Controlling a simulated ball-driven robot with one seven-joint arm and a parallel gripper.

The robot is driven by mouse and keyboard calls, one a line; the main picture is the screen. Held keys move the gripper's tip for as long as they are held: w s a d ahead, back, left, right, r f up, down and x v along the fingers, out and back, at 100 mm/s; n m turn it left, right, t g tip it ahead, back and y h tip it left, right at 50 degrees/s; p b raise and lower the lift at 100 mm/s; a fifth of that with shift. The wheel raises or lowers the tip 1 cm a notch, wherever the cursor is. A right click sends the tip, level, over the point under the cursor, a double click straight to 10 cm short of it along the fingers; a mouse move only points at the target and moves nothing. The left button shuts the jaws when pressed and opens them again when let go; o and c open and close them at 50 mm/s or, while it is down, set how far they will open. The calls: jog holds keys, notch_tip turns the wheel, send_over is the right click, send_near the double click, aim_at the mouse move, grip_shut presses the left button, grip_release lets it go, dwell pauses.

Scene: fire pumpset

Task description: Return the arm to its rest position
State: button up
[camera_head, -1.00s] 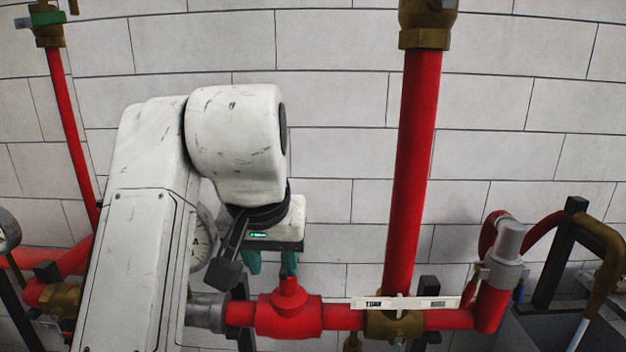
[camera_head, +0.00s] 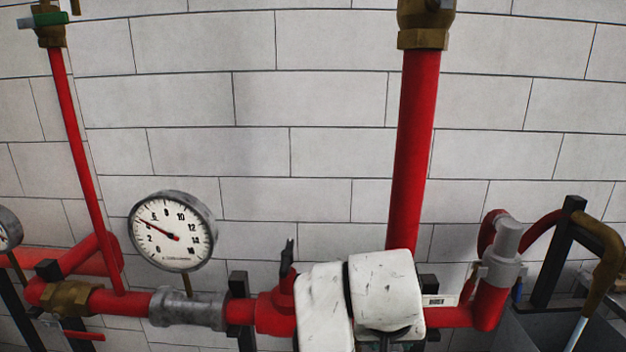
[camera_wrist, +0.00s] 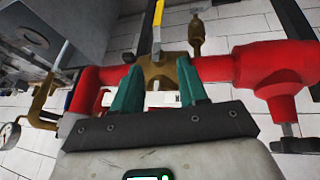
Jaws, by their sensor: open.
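My arm's white links (camera_head: 385,292) are low in the middle of the head view, in front of the horizontal red pipe. My gripper (camera_wrist: 160,68) shows in the wrist view as two green fingers spread apart, with nothing held between them. Beyond the fingers is a brass valve (camera_wrist: 157,72) with a yellow handle (camera_wrist: 158,20). I cannot tell whether the fingers touch it. In the head view the gripper is mostly hidden behind and below my arm.
A thick red vertical pipe (camera_head: 412,150) rises just behind my arm. A round pressure gauge (camera_head: 172,232) stands on the left, above a grey coupling (camera_head: 190,310). A grey-capped red pipe (camera_head: 503,262) is on the right.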

jog(key=s+d+f+g, duration=0.2)
jog(key=s+d+f, duration=1.3)
jog(key=f, duration=0.2)
jog(key=s+f+g+y, duration=0.1)
jog(key=s+f, duration=0.3)
jog(key=s, duration=0.5)
jog(key=s+f+y, duration=0.1)
jog(key=s+f, duration=0.2)
jog(key=s, duration=0.6)
jog(key=shift+s+a+f+n+g, duration=0.2)
jog(key=shift+s+f+n+g, duration=0.1)
jog(key=shift+s+f+g, duration=0.1)
